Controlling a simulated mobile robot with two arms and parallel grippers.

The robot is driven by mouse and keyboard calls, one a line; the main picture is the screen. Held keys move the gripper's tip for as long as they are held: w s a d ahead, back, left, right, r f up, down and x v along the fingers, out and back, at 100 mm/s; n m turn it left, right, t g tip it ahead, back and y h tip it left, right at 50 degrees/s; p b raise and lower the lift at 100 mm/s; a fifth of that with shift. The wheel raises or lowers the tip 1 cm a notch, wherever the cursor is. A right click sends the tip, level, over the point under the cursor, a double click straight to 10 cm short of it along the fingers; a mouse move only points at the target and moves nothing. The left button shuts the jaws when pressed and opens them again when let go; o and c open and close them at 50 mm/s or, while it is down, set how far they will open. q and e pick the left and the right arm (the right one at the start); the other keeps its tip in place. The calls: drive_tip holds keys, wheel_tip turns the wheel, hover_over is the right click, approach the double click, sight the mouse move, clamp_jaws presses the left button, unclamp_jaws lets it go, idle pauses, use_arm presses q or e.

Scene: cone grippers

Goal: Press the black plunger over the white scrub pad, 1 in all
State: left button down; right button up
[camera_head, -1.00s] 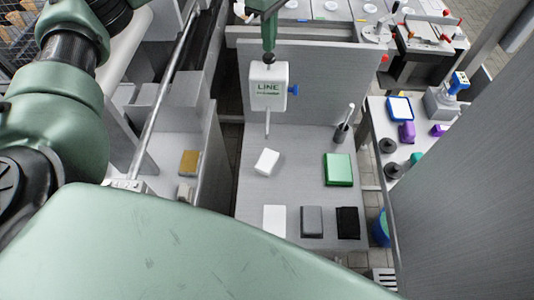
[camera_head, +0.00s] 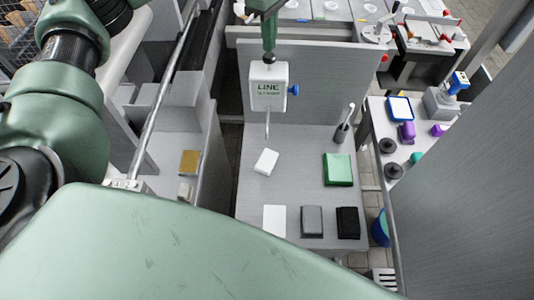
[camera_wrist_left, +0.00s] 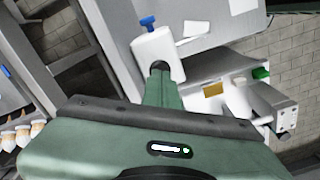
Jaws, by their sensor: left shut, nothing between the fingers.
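The white dispenser (camera_head: 268,86), labelled LINE, has a blue knob on its right side and a thin spout hanging below. My left gripper (camera_head: 269,46) is shut and empty, pointing down directly above the dispenser. The black plunger (camera_head: 269,58) shows only as a small dark piece under its fingertips; I cannot tell how far it is pressed. In the left wrist view the green fingers (camera_wrist_left: 160,90) reach to the dispenser's top (camera_wrist_left: 152,48). The white scrub pad (camera_head: 266,161) lies tilted on the grey bench, just below the spout. My right gripper is not in view.
The bench also holds a green block (camera_head: 338,169), a white pad (camera_head: 274,220), a grey pad (camera_head: 312,220), a black pad (camera_head: 347,222) and a dark cup (camera_head: 341,133) with a white-handled tool. A grey panel (camera_head: 335,85) stands behind the dispenser.

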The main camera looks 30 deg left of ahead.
sight(269, 55)
use_arm(q)
drive_tip(key=shift+f, duration=0.15)
idle(0.4)
drive_tip(key=shift+f+b, duration=1.1)
drive_tip(key=shift+f, duration=0.4)
drive_tip(key=shift+r, duration=0.15)
drive_tip(key=shift+r+p, duration=1.05)
drive_tip(key=shift+r, duration=0.35)
wheel_tip(269, 55, up, 6)
drive_tip(key=p, duration=0.4)
